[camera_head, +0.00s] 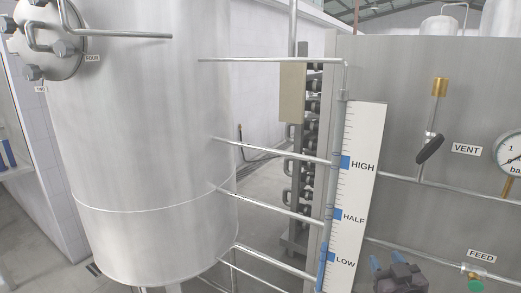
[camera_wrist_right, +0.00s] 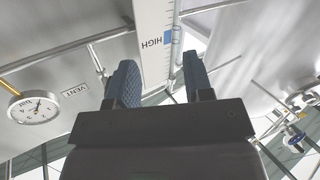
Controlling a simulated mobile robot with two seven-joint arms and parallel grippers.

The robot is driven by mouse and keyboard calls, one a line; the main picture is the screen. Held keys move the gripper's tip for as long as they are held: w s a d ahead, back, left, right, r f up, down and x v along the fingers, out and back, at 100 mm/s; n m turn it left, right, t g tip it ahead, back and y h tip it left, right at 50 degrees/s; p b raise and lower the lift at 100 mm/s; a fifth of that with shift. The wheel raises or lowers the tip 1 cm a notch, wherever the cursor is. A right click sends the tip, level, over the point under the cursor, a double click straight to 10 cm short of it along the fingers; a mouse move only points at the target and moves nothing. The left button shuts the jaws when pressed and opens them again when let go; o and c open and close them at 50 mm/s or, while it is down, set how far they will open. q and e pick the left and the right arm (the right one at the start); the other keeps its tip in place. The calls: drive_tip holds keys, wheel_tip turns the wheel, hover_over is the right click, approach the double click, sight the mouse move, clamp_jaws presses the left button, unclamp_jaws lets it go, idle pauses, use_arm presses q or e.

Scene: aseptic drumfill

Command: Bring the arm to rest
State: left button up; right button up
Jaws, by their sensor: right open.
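My right gripper (camera_head: 386,260) shows at the bottom of the head view, in front of the tank panel, right of the level scale's LOW mark. In the right wrist view its two dark blue fingers (camera_wrist_right: 159,78) stand apart with nothing between them. The level scale (camera_wrist_right: 153,40), marked HIGH, shows beyond the fingers there. My left gripper is in neither view.
A large steel tank (camera_head: 140,130) fills the left. The white level scale (camera_head: 355,190) stands on pipes beside the right tank panel (camera_head: 420,80). That panel carries a VENT valve (camera_head: 430,148), a pressure gauge (camera_head: 510,152) and a FEED label (camera_head: 481,256).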

drive_tip(key=s+a+f+m+g, duration=0.1)
drive_tip(key=s+f+g, duration=0.5)
drive_tip(key=s+f, duration=1.8)
drive_tip(key=shift+a+b, duration=0.15)
drive_tip(key=shift+b, duration=0.15)
